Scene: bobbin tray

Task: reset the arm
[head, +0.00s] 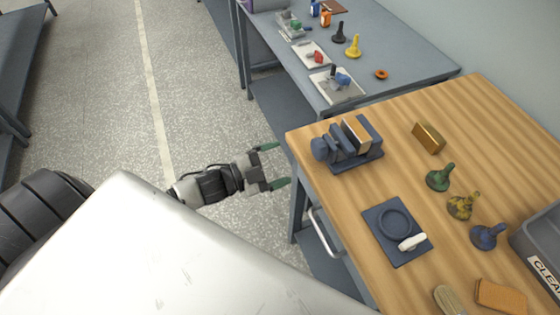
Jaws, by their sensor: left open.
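My left gripper (274,166) has dark green fingertips and sits beside the left edge of the wooden table (480,120), over the floor. Its fingers are spread apart with nothing between them. My left arm comes in from the lower left, partly hidden behind my white body. My right gripper does not show.
On the wooden table are a blue vise-like block (350,145), a blue tray (388,250) with a white piece (412,242), a brass block (428,138), several bobbin-like pieces (440,177) and a grey bin (530,250). A grey bench (400,50) stands behind. Floor left of the gripper is clear.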

